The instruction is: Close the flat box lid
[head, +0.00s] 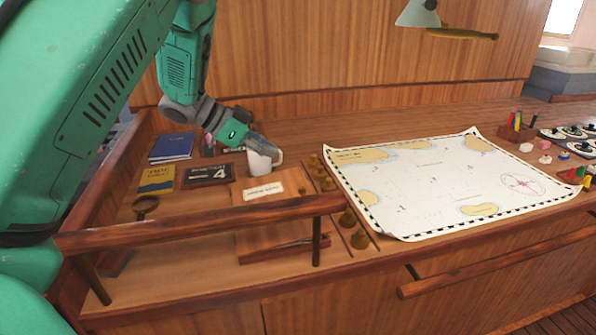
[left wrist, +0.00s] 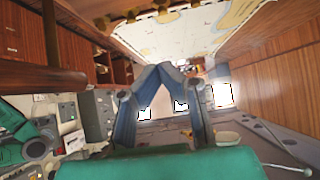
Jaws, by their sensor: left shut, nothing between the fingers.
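A flat wooden box (head: 252,210) with a pale label (head: 263,191) lies on the desk behind the front rail. The rail hides part of it, and I cannot tell clearly how far its lid stands open. My left gripper (head: 272,156) is shut and empty, above and behind the box, beside a white mug (head: 260,166) that it partly covers. I cannot tell whether it touches the mug. In the left wrist view the fingertips (left wrist: 166,68) meet, with no box clearly seen between them. My right gripper is in neither view.
A wooden rail (head: 200,226) crosses in front of the box. Brass pieces (head: 348,218) stand to its right, beside a large chart (head: 420,180). A calendar block (head: 208,174), a yellow booklet (head: 157,179), a blue book (head: 172,147) and a magnifier (head: 145,205) are to its left.

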